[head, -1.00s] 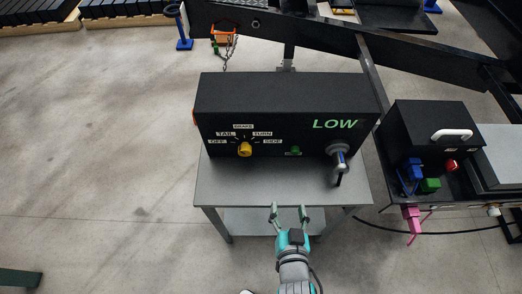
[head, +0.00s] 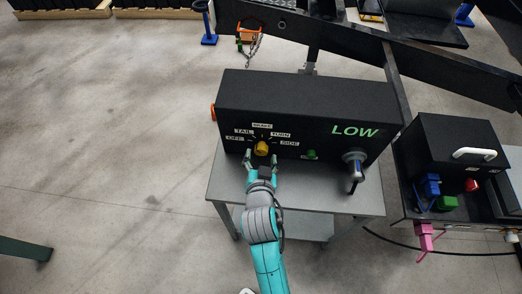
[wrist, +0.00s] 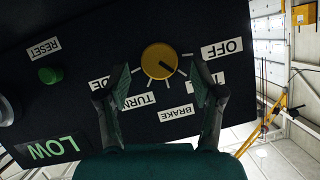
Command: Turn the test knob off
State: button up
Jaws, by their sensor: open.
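The yellow test knob (head: 261,148) is on the front of a black box (head: 310,105), amid the labels OFF, TAIL, BRAKE, TURN and SIDE. In the wrist view the picture is turned over, and the knob (wrist: 159,61) has a small dark mark toward its lower right, roughly toward the side where the right finger partly hides the TAIL label. The OFF label (wrist: 222,48) is to its right. My gripper (wrist: 160,65) is open, one finger to each side of the knob, with gaps visible. In the head view my gripper (head: 261,162) is right before the knob.
A green RESET button (head: 311,154) and a silver lever switch (head: 355,168) are right of the knob. The box stands on a grey table (head: 300,195). Another black box (head: 455,140) with coloured plugs stands at the right.

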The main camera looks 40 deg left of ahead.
aim_at(261, 152)
jog(key=shift+x, duration=1.75)
jog(key=c, duration=1.2)
